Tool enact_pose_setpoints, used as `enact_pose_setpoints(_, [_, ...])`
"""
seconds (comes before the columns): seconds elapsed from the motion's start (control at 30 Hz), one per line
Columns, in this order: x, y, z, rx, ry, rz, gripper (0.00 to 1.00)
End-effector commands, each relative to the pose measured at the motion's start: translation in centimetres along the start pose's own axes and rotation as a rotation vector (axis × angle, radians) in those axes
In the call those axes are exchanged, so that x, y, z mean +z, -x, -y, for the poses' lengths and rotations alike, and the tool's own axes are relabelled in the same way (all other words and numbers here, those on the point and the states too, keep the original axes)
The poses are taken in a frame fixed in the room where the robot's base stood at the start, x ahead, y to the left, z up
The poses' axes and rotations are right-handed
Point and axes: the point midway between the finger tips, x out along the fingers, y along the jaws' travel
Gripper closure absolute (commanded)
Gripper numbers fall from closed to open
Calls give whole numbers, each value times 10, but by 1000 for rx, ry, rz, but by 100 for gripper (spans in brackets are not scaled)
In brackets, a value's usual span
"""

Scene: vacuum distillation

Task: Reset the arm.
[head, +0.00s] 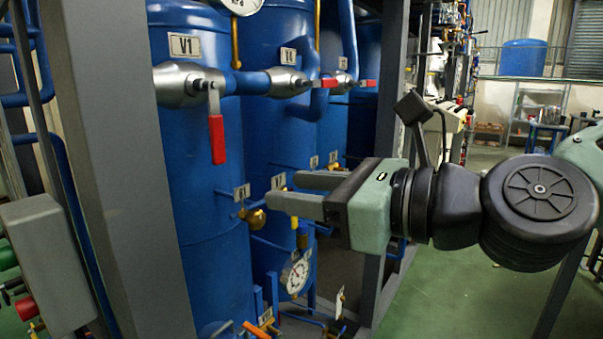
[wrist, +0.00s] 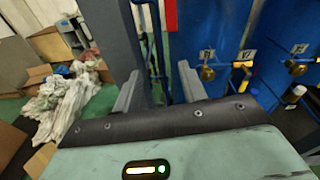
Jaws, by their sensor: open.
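My gripper (head: 297,193) is in front of the blue tanks in the head view, with its two grey fingers pointing left and apart. Nothing is between them. In the wrist view the fingers of my gripper (wrist: 158,85) reach up the picture, with green floor and a grey post behind the gap. My arm comes in from the right in the head view. A brass valve (head: 253,217) sits just left of the fingertips in the picture; I cannot tell whether they touch.
A blue tank labelled V1 (head: 195,150) has a red-handled valve (head: 217,138) hanging down. A grey frame post (head: 115,150) stands left. A pressure gauge (head: 296,275) is low between the tanks. Crumpled cloths (wrist: 60,108) lie on the floor. Green floor (head: 450,290) is open at right.

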Motion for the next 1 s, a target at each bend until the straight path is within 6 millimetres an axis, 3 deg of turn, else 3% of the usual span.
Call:
enact_pose_setpoints(0.1, [-59,-17,-39,150,255,-170,58])
enact_pose_setpoints(0.23, [-133,-17,-76,382,618,-347,58])
enact_pose_setpoints(0.4, [-204,9,-98,716,1071,-485,58])
enact_pose_setpoints(0.5, [-230,32,-99,922,1314,-520,58])
enact_pose_setpoints(0.7, [-248,80,-86,1332,1727,-485,58])
enact_pose_setpoints(1.0, [-226,138,-67,1780,2060,-237,58])
